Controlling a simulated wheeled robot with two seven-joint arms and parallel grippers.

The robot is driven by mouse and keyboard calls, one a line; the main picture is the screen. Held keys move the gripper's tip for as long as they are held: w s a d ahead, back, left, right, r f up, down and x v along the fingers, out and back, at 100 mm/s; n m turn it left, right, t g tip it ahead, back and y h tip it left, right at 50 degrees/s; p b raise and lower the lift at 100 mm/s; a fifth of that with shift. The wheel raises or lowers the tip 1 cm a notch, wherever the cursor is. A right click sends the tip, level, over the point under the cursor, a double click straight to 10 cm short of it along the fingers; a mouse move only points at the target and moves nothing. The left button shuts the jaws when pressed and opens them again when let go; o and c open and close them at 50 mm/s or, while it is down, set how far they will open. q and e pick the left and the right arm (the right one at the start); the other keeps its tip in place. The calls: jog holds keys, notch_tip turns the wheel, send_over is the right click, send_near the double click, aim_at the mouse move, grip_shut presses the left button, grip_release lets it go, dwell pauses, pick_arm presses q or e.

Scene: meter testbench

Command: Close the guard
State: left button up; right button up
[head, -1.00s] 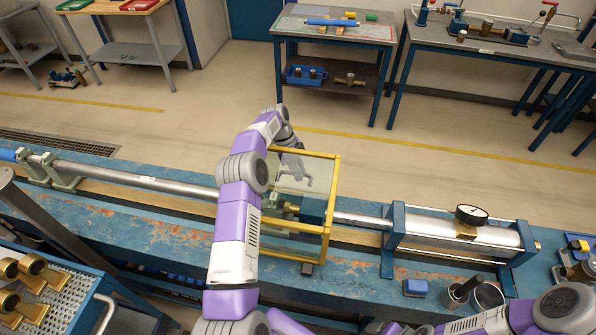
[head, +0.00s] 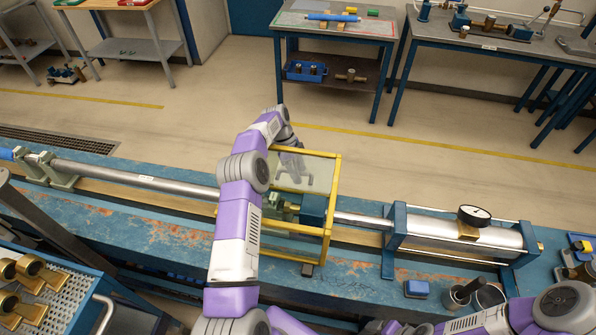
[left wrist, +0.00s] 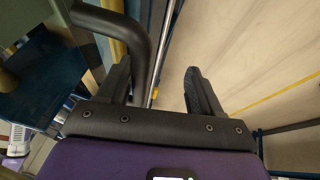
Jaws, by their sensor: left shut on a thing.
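The guard (head: 338,190) is a yellow frame with clear panels around the middle of the long test rig on the blue bench. Its upper clear panel is raised and tilted at the back; I cannot tell its exact angle. My left arm reaches across the guard's left side, and its wrist bends down at the back. In the head view the fingers are mostly hidden behind the arm and panel. My right gripper is out of view.
A silver cylinder with a dial gauge (head: 473,215) stands right of the guard. A long pipe (head: 140,178) runs left. A small blue block (head: 416,288) and metal cups (head: 488,296) sit at the front right. The floor behind the bench is clear.

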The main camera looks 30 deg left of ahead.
pick_arm(q)
jog(key=v, duration=0.7)
jog(key=shift+r+p, duration=0.15)
jog(key=shift+p, duration=0.15)
